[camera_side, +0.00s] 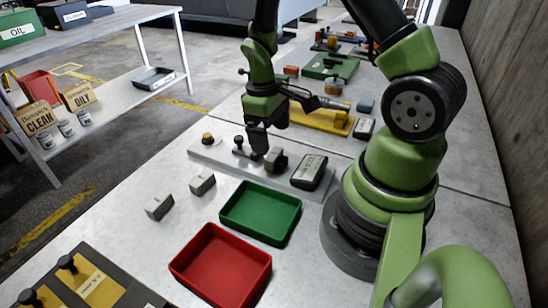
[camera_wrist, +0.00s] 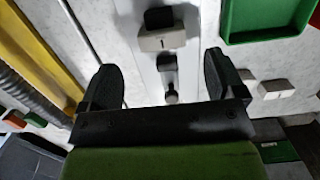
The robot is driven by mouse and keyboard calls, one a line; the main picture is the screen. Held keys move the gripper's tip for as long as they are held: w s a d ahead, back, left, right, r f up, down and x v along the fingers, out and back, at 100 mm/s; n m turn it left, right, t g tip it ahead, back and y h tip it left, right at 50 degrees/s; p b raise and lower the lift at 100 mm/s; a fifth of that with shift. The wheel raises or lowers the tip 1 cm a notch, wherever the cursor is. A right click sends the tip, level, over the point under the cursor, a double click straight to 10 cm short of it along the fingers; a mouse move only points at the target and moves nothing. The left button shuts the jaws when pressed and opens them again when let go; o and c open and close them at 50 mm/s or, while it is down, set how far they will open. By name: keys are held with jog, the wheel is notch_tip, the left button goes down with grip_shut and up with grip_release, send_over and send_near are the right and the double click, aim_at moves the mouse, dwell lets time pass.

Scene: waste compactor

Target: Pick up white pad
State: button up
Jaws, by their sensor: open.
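My gripper (camera_side: 258,148) points down above the light grey fixture plate (camera_side: 215,157). In the wrist view its two dark fingers stand wide apart, with nothing held between them (camera_wrist: 163,80). A pale block with a black top (camera_wrist: 165,40) sits on the plate just beyond the fingers; in the side view the block (camera_side: 276,160) is beside the gripper. Two loose pale blocks lie on the table, the nearer one (camera_side: 159,207) and the farther one (camera_side: 202,184). They also show right of the fingers in the wrist view (camera_wrist: 276,88). I cannot tell which block is the white pad.
A green tray (camera_side: 250,235) and a red tray (camera_side: 213,300) stand in front, both empty. A black labelled device (camera_side: 309,173) sits at the plate's right end. A black knob (camera_side: 240,146) and a yellow button (camera_side: 207,138) stand on the plate. A yellow fixture (camera_side: 312,120) lies behind.

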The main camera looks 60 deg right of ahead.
aim_at(274, 153)
jog(key=f, duration=0.3)
jog(key=s+f, duration=0.1)
jog(key=f, duration=0.1)
jog(key=shift+a+f, duration=0.15)
jog(key=shift+f, duration=0.2)
jog(key=shift+c, duration=0.2)
jog(key=c, duration=1)
jog(key=shift+c, duration=0.2)
jog(key=shift+r, duration=0.2)
